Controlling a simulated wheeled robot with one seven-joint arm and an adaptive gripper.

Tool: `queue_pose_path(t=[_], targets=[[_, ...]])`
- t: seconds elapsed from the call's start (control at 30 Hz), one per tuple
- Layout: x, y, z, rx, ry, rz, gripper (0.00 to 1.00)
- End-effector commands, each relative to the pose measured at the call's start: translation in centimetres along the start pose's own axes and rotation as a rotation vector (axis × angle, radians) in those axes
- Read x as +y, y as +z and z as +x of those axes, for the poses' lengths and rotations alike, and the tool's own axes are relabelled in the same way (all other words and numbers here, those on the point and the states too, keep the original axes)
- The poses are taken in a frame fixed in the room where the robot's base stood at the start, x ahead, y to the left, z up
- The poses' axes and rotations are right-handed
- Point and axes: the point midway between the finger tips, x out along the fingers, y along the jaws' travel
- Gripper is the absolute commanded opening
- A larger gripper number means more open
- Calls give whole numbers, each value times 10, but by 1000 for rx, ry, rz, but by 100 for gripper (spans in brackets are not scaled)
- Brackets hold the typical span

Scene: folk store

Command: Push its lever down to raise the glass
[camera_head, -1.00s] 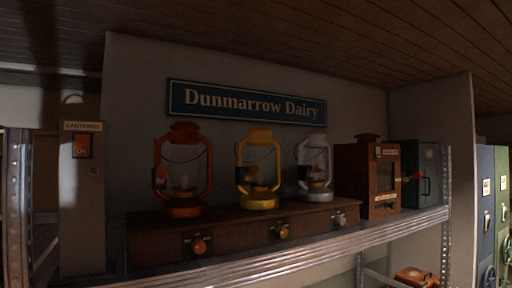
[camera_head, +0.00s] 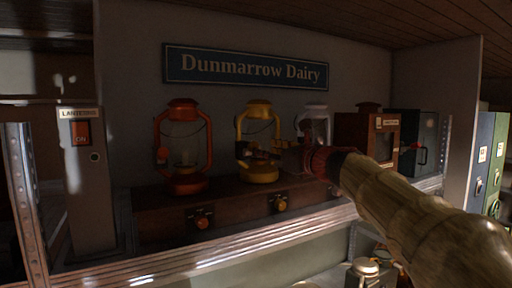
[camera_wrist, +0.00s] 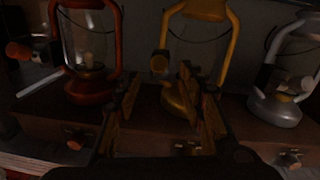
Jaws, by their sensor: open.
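Three lanterns stand in a row on a wooden base: a red one (camera_head: 186,184), a yellow one (camera_head: 260,174) and a white one (camera_head: 318,112), partly hidden by my arm. Each has a clear glass in a wire-handled frame. In the wrist view, the red lantern (camera_wrist: 90,90) has an orange knob (camera_wrist: 18,52) and a pale rod (camera_wrist: 38,83) at its left. The yellow lantern (camera_wrist: 205,10) has a small knob (camera_wrist: 158,63) at its left. My gripper (camera_wrist: 167,105) is open and empty, in front of the yellow lantern. Whether it touches anything is unclear.
The wooden base (camera_head: 160,222) has small front knobs, including one below the red lantern (camera_head: 202,222). A wooden box (camera_head: 383,148) and a dark box (camera_head: 424,145) stand to the right. A post with a red switch (camera_head: 81,132) stands left. A metal shelf edge (camera_head: 250,243) runs in front.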

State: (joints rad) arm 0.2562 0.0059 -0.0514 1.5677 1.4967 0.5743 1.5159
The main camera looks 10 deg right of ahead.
Motion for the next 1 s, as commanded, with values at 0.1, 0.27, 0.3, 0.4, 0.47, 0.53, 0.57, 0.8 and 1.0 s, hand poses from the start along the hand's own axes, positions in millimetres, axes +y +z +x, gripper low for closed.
queue_pose_path(t=[0.1,0.27,0.3,0.4,0.47,0.53,0.57,0.8,1.0], targets=[[1,1,19,2,3,-2,40],[1,1,44,2,2,-3,40],[1,1,49,1,2,-3,40],[1,1,58,1,1,-3,40],[1,1,62,0,0,-4,40],[1,2,65,0,0,-5,40],[1,2,66,-1,0,-5,40],[1,1,67,0,0,-6,40],[1,0,67,1,0,-6,30]])
